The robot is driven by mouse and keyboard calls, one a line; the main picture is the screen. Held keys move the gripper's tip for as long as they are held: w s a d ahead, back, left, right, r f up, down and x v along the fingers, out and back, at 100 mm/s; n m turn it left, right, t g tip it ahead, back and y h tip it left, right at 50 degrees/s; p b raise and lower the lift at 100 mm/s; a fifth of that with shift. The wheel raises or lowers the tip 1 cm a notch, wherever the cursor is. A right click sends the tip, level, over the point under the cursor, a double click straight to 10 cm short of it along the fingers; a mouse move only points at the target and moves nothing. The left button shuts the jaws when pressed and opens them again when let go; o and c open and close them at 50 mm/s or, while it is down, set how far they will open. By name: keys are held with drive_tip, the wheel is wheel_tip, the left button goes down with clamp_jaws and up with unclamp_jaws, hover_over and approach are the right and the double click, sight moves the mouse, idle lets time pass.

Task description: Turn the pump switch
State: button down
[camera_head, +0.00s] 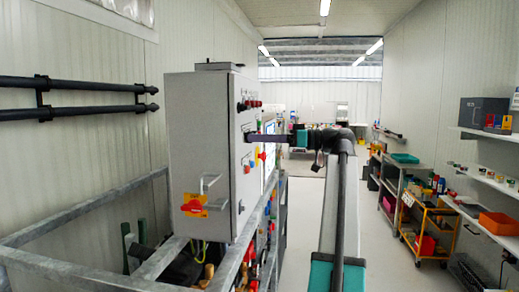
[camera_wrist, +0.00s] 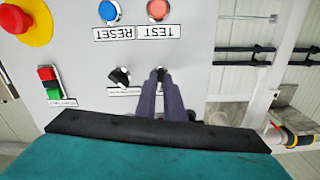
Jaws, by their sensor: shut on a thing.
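The grey control cabinet (camera_head: 205,140) stands left of centre in the head view, and its panel (camera_wrist: 215,60) fills much of the wrist view. A small black rotary switch (camera_wrist: 160,70) sits on the panel, mostly hidden by the fingertips. My gripper (camera_wrist: 160,78) is shut on this switch, its two long dark fingers close together. In the head view my gripper (camera_head: 248,138) reaches left to the cabinet's front face. A second black switch (camera_wrist: 120,76) sits just left of the fingers, with a label below it. I cannot read which label names the pump.
Blue RESET (camera_wrist: 109,11) and red TEST (camera_wrist: 158,10) buttons, red and green buttons (camera_wrist: 52,84) and a red emergency stop (camera_wrist: 17,20) are near the fingers. A metal frame (camera_head: 80,215) surrounds the cabinet's base. Shelves (camera_head: 490,180) and a yellow cart (camera_head: 430,225) stand at right.

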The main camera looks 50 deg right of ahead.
drive_tip(key=shift+n+b, duration=0.8)
drive_tip(key=shift+b, duration=0.1)
drive_tip(key=shift+r, duration=0.1)
drive_tip(key=c, duration=1.9)
unclamp_jaws()
drive_tip(key=shift+o, duration=0.2)
drive_tip(key=shift+d, duration=0.1)
drive_tip(key=b+v, duration=0.1)
drive_tip(key=v, duration=1.2)
drive_tip(key=shift+s, duration=0.35)
drive_tip(key=shift+d, duration=0.15)
